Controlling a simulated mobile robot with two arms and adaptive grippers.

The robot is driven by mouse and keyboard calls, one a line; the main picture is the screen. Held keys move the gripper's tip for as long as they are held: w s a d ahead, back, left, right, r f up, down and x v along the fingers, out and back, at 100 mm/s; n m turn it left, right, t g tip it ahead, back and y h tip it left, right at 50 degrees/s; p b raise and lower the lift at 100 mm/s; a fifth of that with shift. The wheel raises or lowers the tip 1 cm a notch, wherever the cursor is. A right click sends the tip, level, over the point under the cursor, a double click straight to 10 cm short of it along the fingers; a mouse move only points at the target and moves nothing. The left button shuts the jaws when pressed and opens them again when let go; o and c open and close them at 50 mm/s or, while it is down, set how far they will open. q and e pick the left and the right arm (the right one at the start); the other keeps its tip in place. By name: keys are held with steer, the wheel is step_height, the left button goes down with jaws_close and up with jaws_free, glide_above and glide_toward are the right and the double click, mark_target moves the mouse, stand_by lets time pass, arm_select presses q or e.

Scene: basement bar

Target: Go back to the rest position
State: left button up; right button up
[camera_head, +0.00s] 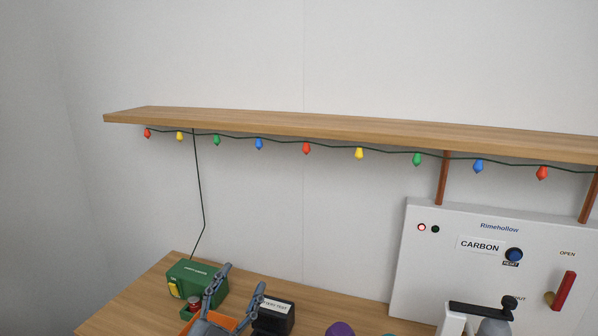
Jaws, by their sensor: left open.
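My left gripper (243,276) is at the bottom of the head view, left of centre, with its two grey fingers pointing up and spread apart. It is open, with nothing seen between the fingers. It is in front of a green box (197,279) and a black labelled box (273,317) on the wooden counter (150,295). The rest of my left arm is below the picture edge. My right gripper does not show.
An orange thing (190,325) is partly hidden by the gripper. A purple round thing (340,328) is cut off at the bottom. A white panel (425,270) with a red lever (564,291) stands right.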

arm_select(q)
steer(key=s+a+f+n+g+y, duration=0.3)
steer(key=s+a+f+n+y, duration=0.15)
steer(key=f, duration=0.35)
steer(key=s+a+f+n+g+y, duration=0.3)
steer(key=a+f+g, duration=0.15)
steer(key=f, duration=0.45)
steer(key=s+f+g, duration=0.5)
steer(key=s+f, duration=0.1)
steer(key=s, duration=0.5)
steer(key=s+f+g, duration=0.4)
steer(key=s+f, duration=0.2)
steer(key=s, duration=0.4)
step_height(320, 180, down, 27)
steer(key=s+g, duration=0.2)
steer(key=s, duration=0.1)
steer(key=s+a+f, duration=0.2)
steer(key=s+f, duration=0.5)
steer(key=s, duration=0.1)
steer(key=s+a+f, duration=0.1)
steer(key=s+f, duration=0.6)
steer(key=f, duration=0.1)
steer(key=shift+s+a+g, duration=0.35)
steer(key=shift+s+g, duration=0.05)
steer(key=shift+g, duration=0.05)
